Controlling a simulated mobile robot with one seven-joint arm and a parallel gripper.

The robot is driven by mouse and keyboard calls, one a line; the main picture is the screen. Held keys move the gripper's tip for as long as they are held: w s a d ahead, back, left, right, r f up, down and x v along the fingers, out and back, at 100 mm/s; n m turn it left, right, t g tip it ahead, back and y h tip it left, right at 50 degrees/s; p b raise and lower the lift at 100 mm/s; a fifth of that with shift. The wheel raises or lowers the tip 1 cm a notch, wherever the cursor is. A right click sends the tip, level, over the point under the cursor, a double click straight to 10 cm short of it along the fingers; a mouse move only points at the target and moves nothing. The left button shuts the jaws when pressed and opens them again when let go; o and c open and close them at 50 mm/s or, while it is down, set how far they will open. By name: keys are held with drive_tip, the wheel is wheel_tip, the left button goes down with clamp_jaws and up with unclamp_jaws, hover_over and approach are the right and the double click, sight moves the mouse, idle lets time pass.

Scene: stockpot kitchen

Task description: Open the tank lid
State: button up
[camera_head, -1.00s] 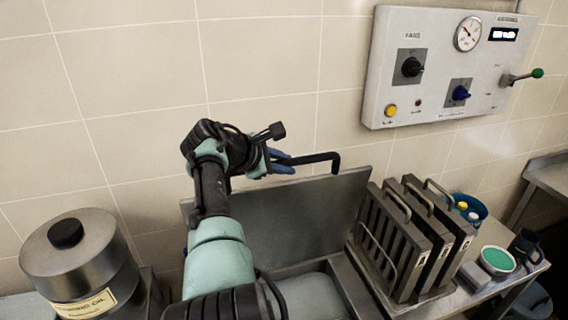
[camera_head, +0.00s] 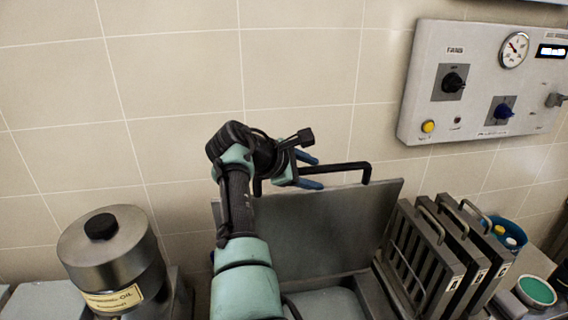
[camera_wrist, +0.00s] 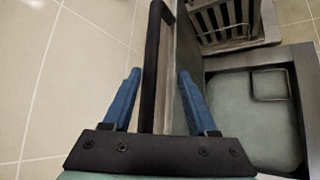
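The tank lid (camera_head: 330,230) is a grey metal plate standing raised, nearly upright, at the back of the tank, near the tiled wall. Its black bar handle (camera_head: 352,167) is at its upper edge. My gripper (camera_head: 312,171) is open at the handle, with its blue fingers spread apart. In the wrist view the handle (camera_wrist: 152,65) runs between the two fingers, with a gap on each side, and the lid (camera_wrist: 186,62) is beside the right finger. The open tank (camera_wrist: 245,110) shows a pale greenish surface inside. My arm hides part of the lid in the head view.
Grey slotted racks with handles (camera_head: 432,255) stand right of the tank. A metal oil canister (camera_head: 112,255) stands at left. A control panel (camera_head: 480,85) is on the wall at upper right. A blue container (camera_head: 510,235) and green-topped bowl (camera_head: 537,291) are at far right.

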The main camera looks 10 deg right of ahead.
drive_tip(key=b+v, duration=0.3)
drive_tip(key=v, duration=0.7)
drive_tip(key=shift+s+a+r, duration=0.2)
drive_tip(key=shift+a+r, duration=0.05)
drive_tip(key=shift+c, duration=0.2)
